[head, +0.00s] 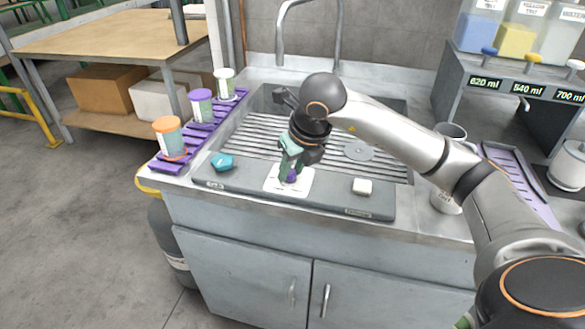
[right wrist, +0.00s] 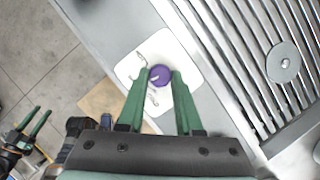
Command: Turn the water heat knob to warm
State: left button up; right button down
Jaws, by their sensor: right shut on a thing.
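The purple knob (right wrist: 159,75) sits on a white square plate (right wrist: 187,55) with thin markings. A pale mark shows on the knob; what the plate's markings mean is too small to tell. In the head view the plate (head: 301,183) lies on the sink's front ledge, and the knob (head: 292,176) is partly hidden by my gripper. My right gripper (head: 289,172) points down at it, its green fingers on either side of the knob, shut on it. My left gripper (right wrist: 28,122) appears low at the left of the right wrist view, its green fingers apart and empty.
A teal piece (head: 222,162) and a white block (head: 362,186) lie on the ledge on either side of the plate. The slatted sink (head: 250,128) and tap (head: 280,40) are behind. Several lidded jars stand on a purple rack (head: 190,140) at left; a cup (head: 446,203) stands right.

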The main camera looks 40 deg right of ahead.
pick_arm(q)
jog(key=shift+w, duration=0.1)
pick_arm(e)
jog(key=shift+m, duration=0.5)
jog(key=c, duration=0.6)
grip_release()
jog(key=shift+r, duration=0.15)
pick_arm(q)
jog(key=shift+s+a+r+p, duration=0.3)
jog(key=shift+a+p, duration=0.2)
jog(key=shift+p, duration=0.25)
pick_arm(e)
jog(key=v, duration=1.2)
jog(key=shift+a+r, duration=0.15)
jog(key=shift+a, duration=0.1)
pick_arm(q)
jog(key=shift+w+r, duration=0.1)
